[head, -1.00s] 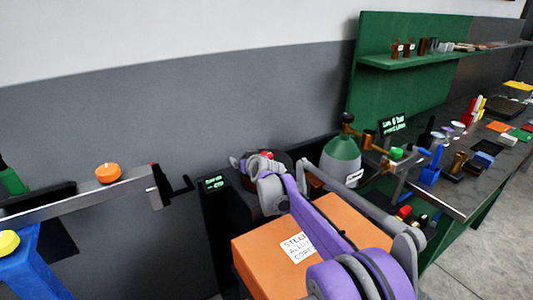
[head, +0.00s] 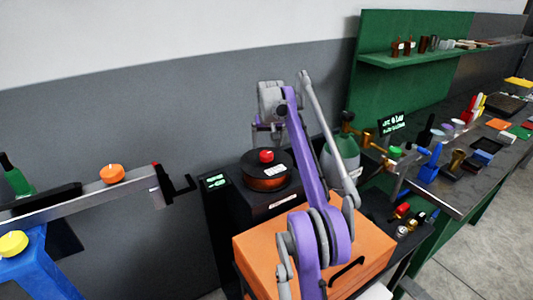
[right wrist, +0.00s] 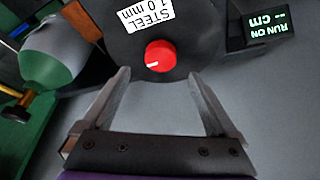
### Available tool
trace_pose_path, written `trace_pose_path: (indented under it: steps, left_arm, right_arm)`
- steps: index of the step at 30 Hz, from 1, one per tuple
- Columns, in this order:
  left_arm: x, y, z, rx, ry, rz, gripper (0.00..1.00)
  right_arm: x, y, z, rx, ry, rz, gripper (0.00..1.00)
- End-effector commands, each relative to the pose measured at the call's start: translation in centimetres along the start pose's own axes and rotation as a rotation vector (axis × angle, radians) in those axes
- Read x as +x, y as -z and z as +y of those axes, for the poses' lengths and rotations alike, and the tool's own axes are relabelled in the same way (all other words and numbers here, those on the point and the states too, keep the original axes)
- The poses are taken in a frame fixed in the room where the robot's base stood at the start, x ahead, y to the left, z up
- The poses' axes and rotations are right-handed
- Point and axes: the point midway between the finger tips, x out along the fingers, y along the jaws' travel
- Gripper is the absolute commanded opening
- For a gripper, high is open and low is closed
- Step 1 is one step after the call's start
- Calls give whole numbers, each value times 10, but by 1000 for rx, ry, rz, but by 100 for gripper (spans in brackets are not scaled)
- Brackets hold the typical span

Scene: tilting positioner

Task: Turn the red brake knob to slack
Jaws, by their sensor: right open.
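The red brake knob (head: 266,156) sits on top of a dark round spool (head: 266,183) with a copper-coloured side. In the right wrist view the knob (right wrist: 160,55) shows a short white mark on its lower left, pointing left. My right gripper (head: 268,132) is above and behind the spool in the head view, apart from the knob. In the right wrist view its two fingers (right wrist: 158,76) are spread wide and empty, with the knob just beyond the gap between their tips. My left gripper is not in view.
A small lit display (head: 215,181) stands left of the spool. An orange box (head: 262,245) lies in front. A green-and-grey bottle (head: 342,160) stands to the right, before a cluttered workbench (head: 468,190). A grey beam (head: 90,193) with an orange knob (head: 112,174) is at left.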

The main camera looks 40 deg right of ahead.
Motion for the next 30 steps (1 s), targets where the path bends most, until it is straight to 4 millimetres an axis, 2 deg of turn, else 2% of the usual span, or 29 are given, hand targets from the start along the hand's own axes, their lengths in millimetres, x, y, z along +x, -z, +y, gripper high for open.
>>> trace_pose_path:
  steps: [1, 3, 9, 13, 21, 23, 30]
  left_arm:
    - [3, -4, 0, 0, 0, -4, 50]
    - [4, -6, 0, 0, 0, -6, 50]
    - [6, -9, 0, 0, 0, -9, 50]
    - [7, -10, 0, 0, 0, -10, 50]
    - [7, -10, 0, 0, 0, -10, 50]
    - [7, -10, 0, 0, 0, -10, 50]
    - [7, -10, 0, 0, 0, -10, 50]
  right_arm:
    - [13, -2, 0, -1, 0, -2, 94]
    - [25, -1, 0, -1, 0, -1, 94]
    - [50, 0, -1, -1, 1, 1, 94]
    - [57, 0, -1, -1, 2, 1, 94]
    - [58, 0, -1, -1, 2, 2, 94]
    - [58, 0, -1, -1, 2, 2, 84]
    - [58, 0, -1, -1, 2, 2, 41]
